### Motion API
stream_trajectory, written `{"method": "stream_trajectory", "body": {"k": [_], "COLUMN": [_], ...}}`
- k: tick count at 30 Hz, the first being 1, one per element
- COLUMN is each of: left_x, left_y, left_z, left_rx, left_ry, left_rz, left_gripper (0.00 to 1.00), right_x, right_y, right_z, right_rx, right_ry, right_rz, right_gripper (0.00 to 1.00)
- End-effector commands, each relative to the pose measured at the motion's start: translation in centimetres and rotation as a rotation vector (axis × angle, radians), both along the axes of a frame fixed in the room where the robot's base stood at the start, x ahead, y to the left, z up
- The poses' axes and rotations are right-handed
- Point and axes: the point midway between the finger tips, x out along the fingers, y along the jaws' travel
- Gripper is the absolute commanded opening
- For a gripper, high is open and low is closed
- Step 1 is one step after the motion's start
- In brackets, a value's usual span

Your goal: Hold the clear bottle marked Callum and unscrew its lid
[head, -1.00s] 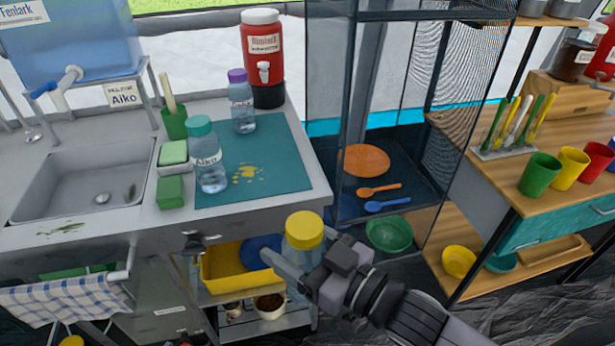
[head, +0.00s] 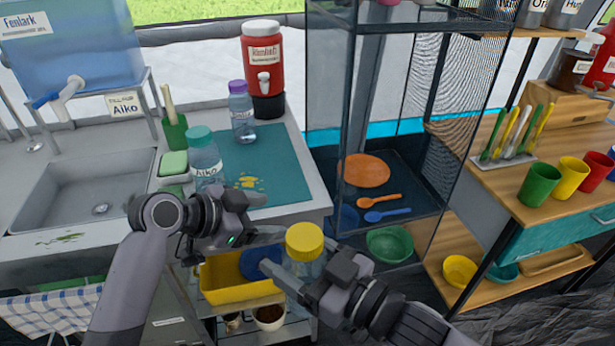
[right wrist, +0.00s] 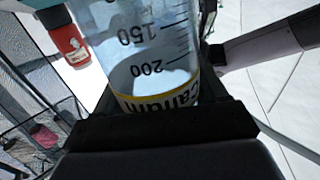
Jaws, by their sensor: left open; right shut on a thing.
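My right gripper (head: 306,272) is shut on a clear bottle (head: 308,268) with a yellow lid (head: 304,237). It holds the bottle upright in front of the counter edge. In the right wrist view, the bottle (right wrist: 145,50) has volume marks and a yellow-edged label (right wrist: 165,98), partly hidden by the gripper, whose letters look like Callum. My left gripper (head: 272,240) is open and empty, just left of the yellow lid, with its fingers pointing at it. The lid sits on the bottle. Whether a finger touches it I cannot tell.
A yellow bin (head: 222,285) sits below. A mesh cabinet (head: 340,100) stands behind the held bottle.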

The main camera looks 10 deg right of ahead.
Motion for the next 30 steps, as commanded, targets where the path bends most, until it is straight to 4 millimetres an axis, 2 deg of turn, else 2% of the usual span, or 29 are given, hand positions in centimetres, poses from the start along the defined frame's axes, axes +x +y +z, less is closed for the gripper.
{"method": "stream_trajectory", "body": {"k": [1, 8, 15, 21, 25, 30], "left_x": [0.3, -0.6, -3.7, -7.5, -9.8, -11.9], "left_y": [-0.9, -4.0, -6.8, -8.3, -8.5, -7.6], "left_z": [1.9, 8.9, 15.1, 17.8, 18.4, 18.3], "left_rx": [0.011, 0.081, 0.213, 0.4, 0.561, 0.778], "left_ry": [-0.032, -0.167, -0.327, -0.447, -0.498, -0.515], "left_rz": [-0.062, -0.361, -0.699, -0.998, -1.189, -1.401], "left_gripper": [0.72, 0.72, 0.72, 0.72, 0.72, 0.72], "right_x": [0.0, 0.0, 0.0, 0.0, 0.0, 0.0], "right_y": [0.0, 0.0, 0.0, 0.0, 0.0, 0.0], "right_z": [0.1, 0.1, 0.1, 0.1, 0.1, 0.1], "right_rx": [0.001, 0.001, 0.001, 0.001, 0.001, 0.001], "right_ry": [-0.002, -0.002, -0.002, -0.002, -0.002, -0.002], "right_rz": [0.0, 0.0, 0.0, 0.0, 0.0, 0.0], "right_gripper": [0.0, 0.0, 0.0, 0.0, 0.0, 0.0]}}
